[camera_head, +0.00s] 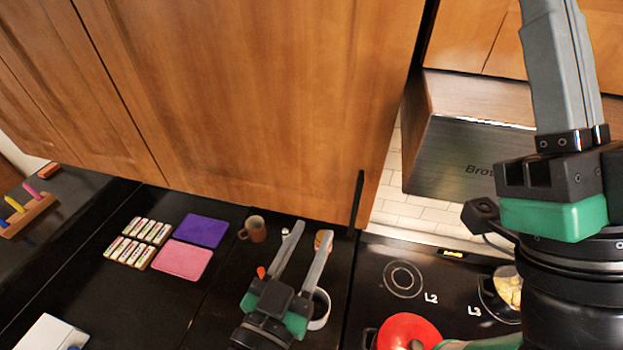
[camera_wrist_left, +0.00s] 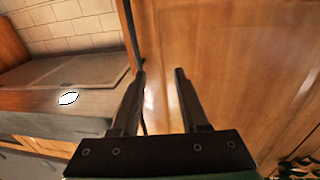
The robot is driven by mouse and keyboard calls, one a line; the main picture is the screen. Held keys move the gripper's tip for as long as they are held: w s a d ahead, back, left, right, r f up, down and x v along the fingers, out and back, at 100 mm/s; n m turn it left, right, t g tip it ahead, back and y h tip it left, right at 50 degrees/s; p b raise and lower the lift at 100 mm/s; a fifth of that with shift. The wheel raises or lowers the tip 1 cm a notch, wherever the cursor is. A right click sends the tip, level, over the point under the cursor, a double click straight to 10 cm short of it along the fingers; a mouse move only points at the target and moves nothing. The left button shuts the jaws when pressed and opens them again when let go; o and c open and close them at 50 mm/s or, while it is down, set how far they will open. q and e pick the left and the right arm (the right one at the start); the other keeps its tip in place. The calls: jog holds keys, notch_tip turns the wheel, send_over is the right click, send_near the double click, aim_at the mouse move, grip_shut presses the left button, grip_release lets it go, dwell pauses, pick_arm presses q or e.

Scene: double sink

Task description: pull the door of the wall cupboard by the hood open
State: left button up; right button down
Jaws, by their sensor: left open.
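The wooden wall cupboard door (camera_head: 260,90) fills the upper middle of the head view and looks shut. Its black upright handle (camera_head: 357,200) is near the lower right corner, by the hood (camera_head: 465,160). My left gripper (camera_head: 312,233) is open and empty, pointing up below the door, left of the handle in the picture. In the left wrist view the handle (camera_wrist_left: 130,32) runs down behind one fingertip, with the door (camera_wrist_left: 235,60) to the right; I cannot tell whether they touch. My right gripper (camera_head: 565,70) is large at the right, pointing up; its jaw gap does not show.
The cooktop holds a red pot (camera_head: 407,330) and a pan of food (camera_head: 503,290). A brown mug (camera_head: 254,229), a purple mat (camera_head: 202,231) and a pink mat (camera_head: 182,260) are on the dark counter. White tiles (camera_head: 412,212) show behind the hood.

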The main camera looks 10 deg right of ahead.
aim_at(355, 206)
pick_arm(q)
jog(key=s+d+f, duration=0.2)
jog(key=d, duration=0.1)
jog(key=shift+m+g, duration=0.3)
jog(key=shift+g, duration=0.1)
jog(key=p+x, duration=0.1)
jog(key=x, duration=1)
jog(key=shift+w+d+r+p, duration=0.1)
jog(key=shift+d+r+p, duration=0.2)
jog(key=shift+p, duration=0.1)
grip_shut()
dwell(0.4)
